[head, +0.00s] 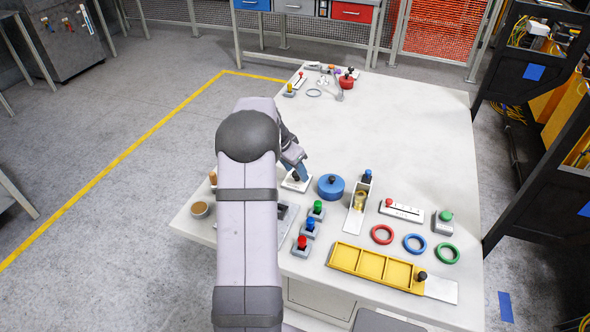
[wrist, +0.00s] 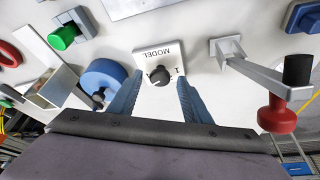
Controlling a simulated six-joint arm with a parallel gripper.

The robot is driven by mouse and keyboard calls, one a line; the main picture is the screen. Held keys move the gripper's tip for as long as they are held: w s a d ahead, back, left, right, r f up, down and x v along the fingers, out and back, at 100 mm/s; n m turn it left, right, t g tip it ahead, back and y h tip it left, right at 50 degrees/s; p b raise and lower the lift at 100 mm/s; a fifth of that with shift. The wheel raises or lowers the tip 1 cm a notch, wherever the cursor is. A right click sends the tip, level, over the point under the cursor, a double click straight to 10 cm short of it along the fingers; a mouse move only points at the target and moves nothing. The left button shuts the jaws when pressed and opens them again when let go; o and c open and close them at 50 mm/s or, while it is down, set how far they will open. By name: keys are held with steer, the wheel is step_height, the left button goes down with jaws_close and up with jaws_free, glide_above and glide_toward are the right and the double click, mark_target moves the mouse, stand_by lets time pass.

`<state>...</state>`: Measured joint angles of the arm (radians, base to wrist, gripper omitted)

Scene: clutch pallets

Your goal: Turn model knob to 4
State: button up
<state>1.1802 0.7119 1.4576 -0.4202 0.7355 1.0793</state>
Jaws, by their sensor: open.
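The model knob (wrist: 160,77) is a dark round knob on a white plate (wrist: 150,50) marked MODEL, which appears upside down in the wrist view. A numeral, seemingly a 1, shows beside the knob; other marks are partly hidden, and I cannot read the knob's setting. My gripper (wrist: 160,84) is open, its two blue fingers on either side of the knob, with no clear contact visible. In the head view, my gripper (head: 297,174) is over the white plate (head: 290,186), and the arm hides part of the area.
A blue round piece (head: 331,187) stands close right of the plate. Green, blue and red buttons (head: 302,244) are in front. The far middle of the table (head: 400,125) is clear.

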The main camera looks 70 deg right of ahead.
steer(key=shift+r, duration=0.1)
steer(key=b+v, duration=0.2)
steer(key=v, duration=0.5)
steer(key=shift+a, duration=0.1)
stand_by(0.3)
steer(key=w+r+n+t+h+p, duration=0.2)
steer(key=w+r+n+h+p, duration=0.15)
steer(key=w+r, duration=0.3)
steer(key=w+a+f+n+y+b, duration=0.1)
steer(key=w+a+f+n, duration=0.15)
steer(key=a, duration=0.45)
steer(key=w+a+f+n+t+y, duration=0.1)
steer(key=w+a+n, duration=0.25)
steer(key=a, duration=0.45)
steer(key=w+a+f+n+y+b, duration=0.1)
steer(key=w+a+f+n+y, duration=0.1)
steer(key=w+a, duration=0.35)
steer(key=s+a+f+n+y, duration=0.1)
steer(key=s+a+f+n, duration=0.1)
steer(key=a, duration=0.8)
steer(key=s+a+f+n+y, duration=0.1)
steer(key=s+a+n, duration=0.4)
steer(key=a, duration=0.5)
steer(key=s+a+f+n+g+y, duration=0.1)
steer(key=s+a+f+n, duration=0.2)
steer(key=a, duration=0.8)
steer(key=shift+s+f+n, duration=0.3)
steer(key=shift+s+n, duration=0.25)
steer(key=shift+s, duration=0.5)
